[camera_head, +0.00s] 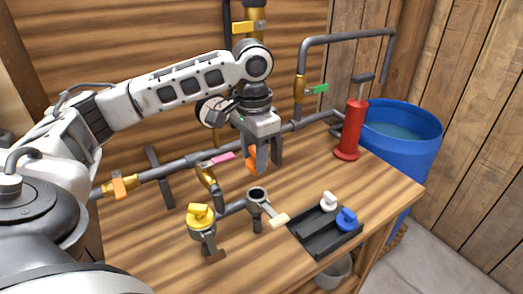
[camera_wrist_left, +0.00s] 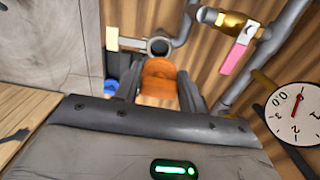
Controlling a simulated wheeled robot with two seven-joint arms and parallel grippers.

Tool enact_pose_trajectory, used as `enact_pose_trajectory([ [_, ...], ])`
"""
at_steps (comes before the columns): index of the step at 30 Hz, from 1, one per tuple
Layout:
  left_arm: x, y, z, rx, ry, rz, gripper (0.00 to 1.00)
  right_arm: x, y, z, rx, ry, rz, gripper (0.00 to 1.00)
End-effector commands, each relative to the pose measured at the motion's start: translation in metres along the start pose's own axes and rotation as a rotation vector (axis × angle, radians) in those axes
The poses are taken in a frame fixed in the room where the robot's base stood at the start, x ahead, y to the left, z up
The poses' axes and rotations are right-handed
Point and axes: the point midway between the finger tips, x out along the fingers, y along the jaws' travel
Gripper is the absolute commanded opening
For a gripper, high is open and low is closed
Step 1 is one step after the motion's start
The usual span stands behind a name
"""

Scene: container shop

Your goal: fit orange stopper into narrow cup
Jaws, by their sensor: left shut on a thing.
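My left gripper (camera_head: 264,166) points down over the table and is shut on the orange stopper (camera_head: 252,161). The stopper also shows between the fingers in the left wrist view (camera_wrist_left: 158,80). The narrow cup (camera_head: 258,194) is an open, dark-mouthed pipe end, below the gripper in the head view. Its round mouth also shows just beyond the stopper in the left wrist view (camera_wrist_left: 158,46). The stopper is apart from the cup, above it. My right gripper is not in view.
A yellow stopper (camera_head: 199,214) sits on the pipe end to the left. A black tray (camera_head: 307,236) holds a white stopper (camera_head: 328,200) and a blue stopper (camera_head: 347,218). A red pump (camera_head: 352,128) and blue barrel (camera_head: 420,145) stand at right. Pipes run along the back.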

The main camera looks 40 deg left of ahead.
Motion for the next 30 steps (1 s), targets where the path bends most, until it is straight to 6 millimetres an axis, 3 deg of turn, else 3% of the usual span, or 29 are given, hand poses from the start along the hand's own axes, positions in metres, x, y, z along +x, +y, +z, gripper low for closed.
enact_pose_trajectory([
  [15,0.049,0.0,0.0,0.0,-0.002,0.0,0.18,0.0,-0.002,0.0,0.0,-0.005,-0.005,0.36],
  [30,0.059,0.0,0.0,0.0,0.001,-0.001,0.18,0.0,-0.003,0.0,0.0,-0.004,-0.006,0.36],
])
